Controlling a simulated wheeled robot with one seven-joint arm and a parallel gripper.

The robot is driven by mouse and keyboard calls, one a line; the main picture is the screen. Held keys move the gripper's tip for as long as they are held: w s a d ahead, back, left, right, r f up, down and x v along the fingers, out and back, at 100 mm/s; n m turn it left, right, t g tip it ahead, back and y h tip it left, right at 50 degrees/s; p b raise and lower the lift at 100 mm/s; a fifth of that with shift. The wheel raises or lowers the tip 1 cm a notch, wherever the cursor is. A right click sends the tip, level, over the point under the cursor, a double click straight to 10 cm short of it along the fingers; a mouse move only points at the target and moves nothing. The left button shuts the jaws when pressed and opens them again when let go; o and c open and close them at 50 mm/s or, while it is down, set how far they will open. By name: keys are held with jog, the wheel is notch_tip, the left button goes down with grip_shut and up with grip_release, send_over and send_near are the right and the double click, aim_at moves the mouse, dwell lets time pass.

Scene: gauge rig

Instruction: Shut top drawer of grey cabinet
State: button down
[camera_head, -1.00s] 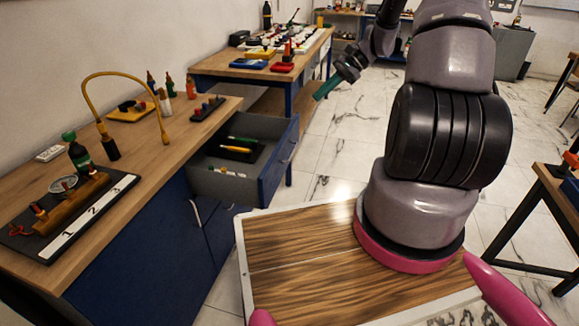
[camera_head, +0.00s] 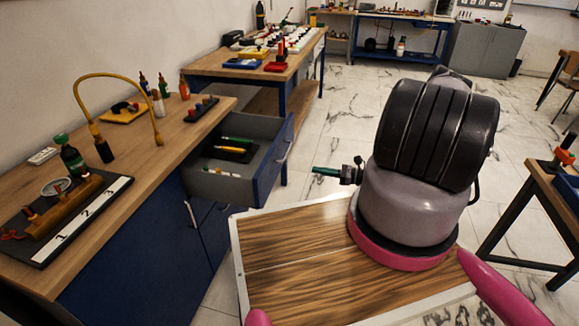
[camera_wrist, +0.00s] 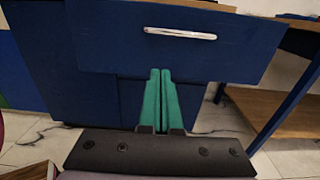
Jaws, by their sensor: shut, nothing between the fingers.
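An open drawer (camera_head: 232,160) with grey inner walls and a blue front sticks out from the blue cabinet (camera_head: 140,255) under the left workbench. It holds a black tray with green and yellow tools. Its front, with a pale bar handle, fills the top of the wrist view (camera_wrist: 180,35). My gripper (camera_head: 318,171) is right of the drawer front in the head view, apart from it. Its teal fingers (camera_wrist: 160,76) are shut and empty, pointing at the drawer front below the handle. A grey cabinet (camera_head: 483,50) stands far back at the right, its drawers not discernible.
The left workbench top (camera_head: 165,150) carries a yellow hooked tube, bottles and a numbered board. A second blue-legged bench (camera_head: 275,70) stands behind the drawer. A table (camera_head: 555,185) is at the right edge. Tiled floor (camera_head: 345,110) is clear between them.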

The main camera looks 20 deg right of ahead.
aim_at(276, 164)
jog(key=x, duration=1.4)
